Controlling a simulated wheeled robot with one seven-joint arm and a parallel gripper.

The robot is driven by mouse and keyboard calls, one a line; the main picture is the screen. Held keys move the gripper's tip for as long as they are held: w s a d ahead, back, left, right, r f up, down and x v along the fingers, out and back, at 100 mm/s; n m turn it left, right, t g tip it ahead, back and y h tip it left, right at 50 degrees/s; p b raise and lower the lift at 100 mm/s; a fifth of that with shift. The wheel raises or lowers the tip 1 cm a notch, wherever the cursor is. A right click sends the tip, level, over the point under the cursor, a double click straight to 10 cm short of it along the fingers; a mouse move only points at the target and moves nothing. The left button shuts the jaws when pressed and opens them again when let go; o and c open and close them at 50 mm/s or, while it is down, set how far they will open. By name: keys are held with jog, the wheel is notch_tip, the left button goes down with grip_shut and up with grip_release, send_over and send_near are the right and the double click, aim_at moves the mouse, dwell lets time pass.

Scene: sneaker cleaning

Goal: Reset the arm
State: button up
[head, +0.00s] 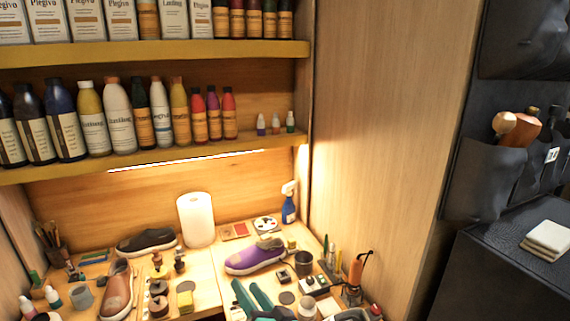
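I cannot make out my arm or my gripper in the head view, the only view given. Its opening and whatever it may hold are not shown. A workbench (213,262) lies low in the picture with shoes and cleaning things on it. A purple sneaker (254,257) with a pale sole lies right of centre on it. A black shoe (147,242) lies at the back left and a brown shoe (117,290) at the front left. Teal long-shaped items (245,299) lie at the front edge, partly cut off by the frame; I cannot tell what they are.
A white paper roll (196,219) and a blue spray bottle (289,203) stand at the back. Small tools, jars and brushes crowd both bench sides. Shelves (150,162) with bottles hang above. A wooden panel (375,140) closes the right side; dark pockets (485,180) hang beyond it.

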jog(key=s+d+f+m+t+h, duration=0.2)
jog(key=s+f+m+h, duration=0.55)
jog(key=s+f, duration=1.15)
jog(key=s+d+n+h, duration=0.1)
jog(key=s+d+n, duration=0.2)
jog(key=s, duration=0.8)
jog(key=s+d+f+n+g+h, duration=0.1)
jog(key=s+d+n, duration=0.3)
jog(key=s, duration=0.8)
jog(key=shift+f+n, duration=0.3)
jog(key=shift+n, duration=0.65)
